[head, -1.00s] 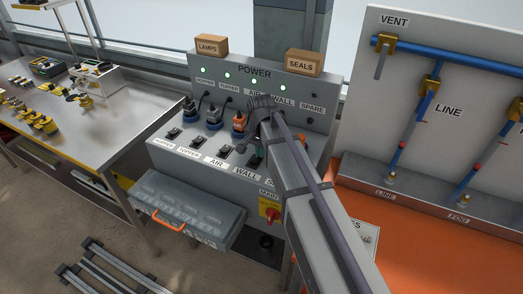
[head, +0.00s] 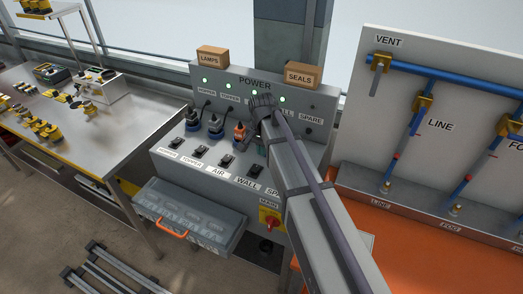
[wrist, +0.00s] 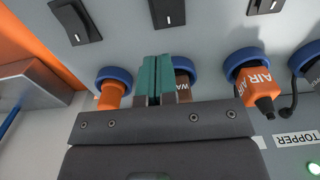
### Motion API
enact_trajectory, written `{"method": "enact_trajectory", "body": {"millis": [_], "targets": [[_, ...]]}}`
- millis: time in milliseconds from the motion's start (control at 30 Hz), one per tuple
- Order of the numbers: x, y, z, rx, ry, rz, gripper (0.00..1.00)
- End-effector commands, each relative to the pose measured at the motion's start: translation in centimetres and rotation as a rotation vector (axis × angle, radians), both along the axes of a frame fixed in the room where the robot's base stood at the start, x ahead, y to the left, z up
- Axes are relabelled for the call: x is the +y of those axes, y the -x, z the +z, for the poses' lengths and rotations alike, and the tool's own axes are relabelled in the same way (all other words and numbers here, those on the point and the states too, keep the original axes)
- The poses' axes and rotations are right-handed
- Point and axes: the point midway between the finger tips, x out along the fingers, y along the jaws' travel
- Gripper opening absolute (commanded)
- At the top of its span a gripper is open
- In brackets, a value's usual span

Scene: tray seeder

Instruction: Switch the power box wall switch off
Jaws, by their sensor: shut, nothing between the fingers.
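The grey power box (head: 170,165) stands in the middle of the head view, with a row of black rocker switches above printed labels. The wall switch (wrist: 167,12) is at the top edge of the wrist view, partly cut off; my arm crowds it in the head view. My gripper (wrist: 155,62) has its teal fingertips shut together with nothing between them. Contact with the panel cannot be told. The WALL lamp (head: 282,99) is lit green.
The air switch (wrist: 265,5) and another switch (wrist: 75,20) flank the wall switch. The AIR plug (wrist: 255,82) and another orange plug (wrist: 110,93) sit beside the fingers. A red main switch (head: 271,224) and an open drawer (head: 190,218) are lower on the box.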

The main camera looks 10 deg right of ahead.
Motion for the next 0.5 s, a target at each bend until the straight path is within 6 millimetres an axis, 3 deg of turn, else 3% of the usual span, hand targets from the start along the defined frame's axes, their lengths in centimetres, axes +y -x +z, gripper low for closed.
{"method": "enact_trajectory", "body": {"millis": [33,300,500], "targets": [[-0.1,-0.3,2.5,0.0,0.0,0.0,0.0],[-0.9,-1.4,8.9,0.0,0.0,-0.001,0.0],[-1.2,-1.7,10.4,0.0,0.0,-0.001,0.0]]}}
